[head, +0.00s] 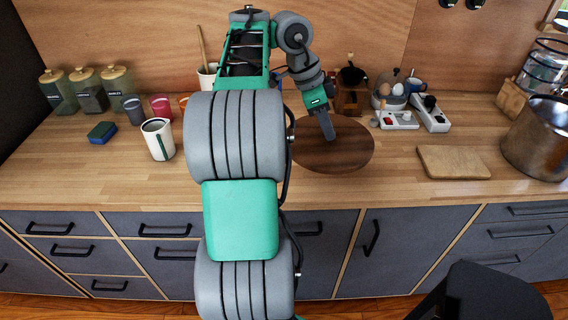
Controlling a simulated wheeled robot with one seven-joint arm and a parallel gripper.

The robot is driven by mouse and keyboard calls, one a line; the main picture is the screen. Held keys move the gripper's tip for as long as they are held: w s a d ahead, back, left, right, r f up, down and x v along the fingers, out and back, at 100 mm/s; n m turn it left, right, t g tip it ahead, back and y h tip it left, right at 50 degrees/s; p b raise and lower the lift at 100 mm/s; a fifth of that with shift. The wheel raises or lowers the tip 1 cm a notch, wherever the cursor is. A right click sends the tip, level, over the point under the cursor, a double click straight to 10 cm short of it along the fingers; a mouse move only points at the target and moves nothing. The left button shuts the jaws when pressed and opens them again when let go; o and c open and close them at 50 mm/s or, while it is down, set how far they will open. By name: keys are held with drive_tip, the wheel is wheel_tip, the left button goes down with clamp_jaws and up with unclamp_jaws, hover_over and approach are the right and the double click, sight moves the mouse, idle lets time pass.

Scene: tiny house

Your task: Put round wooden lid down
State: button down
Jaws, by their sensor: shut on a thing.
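The round wooden lid (345,155) is a dark brown disc at the middle of the wooden counter. It appears to lie flat on or just above the counter; I cannot tell whether it touches. My gripper (328,134) reaches down over the lid's upper part and is shut on it. The exact grip point is hidden by the fingers. My arm covers the area to the left of the lid.
A cutting board (453,162) lies right of the lid, with a large metal pot (538,138) beyond it. A white cup (158,139) and a blue sponge (102,132) stand left. Counter between lid and board is clear.

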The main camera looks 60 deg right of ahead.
sight(292, 124)
drive_tip(key=w+f, duration=0.1)
drive_tip(key=w, duration=0.2)
drive_tip(key=w+d+f, duration=0.1)
drive_tip(key=w+f, duration=0.1)
drive_tip(key=w, duration=0.1)
drive_tip(key=w+d+f, duration=0.1)
drive_tip(key=w+f, duration=0.1)
drive_tip(key=w, duration=0.1)
drive_tip(key=shift+w+f, duration=0.1)
drive_tip(key=shift+w, duration=0.1)
drive_tip(key=w+f, duration=0.1)
drive_tip(key=w+f+b, duration=0.1)
drive_tip(key=f, duration=0.1)
drive_tip(key=w+f, duration=0.1)
drive_tip(key=shift+w+d+f+b, duration=0.25)
drive_tip(key=shift+w+d+b, duration=0.05)
drive_tip(key=shift+w, duration=0.05)
drive_tip(key=shift+w+f+b, duration=0.15)
drive_tip(key=shift+f+b, duration=1)
drive_tip(key=shift+f, duration=0.6)
drive_tip(key=c, duration=1.2)
unclamp_jaws()
